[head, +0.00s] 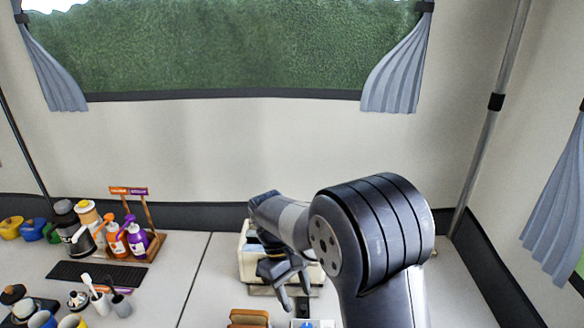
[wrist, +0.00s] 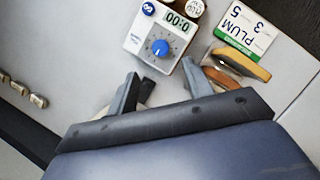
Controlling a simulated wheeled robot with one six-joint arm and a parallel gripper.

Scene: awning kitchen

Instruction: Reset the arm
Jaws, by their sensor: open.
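My arm reaches over the counter from the lower right in the head view. My gripper (head: 292,283) hangs in front of a cream box-like container and partly hides it. In the wrist view, my gripper (wrist: 160,88) shows two grey fingers spread apart with nothing held between them. The fingers sit above the counter, below a white timer (wrist: 146,42) with a blue dial and a green display. A dark item shows beside the left finger, partly hidden.
A green-and-white PLUM box (wrist: 245,32) and a brown wooden item (wrist: 240,63) lie close to the right finger. In the head view, a wooden rack (head: 152,243) with orange and purple bottles stands left, behind a black mat (head: 98,273). Bare counter (head: 175,275) lies between.

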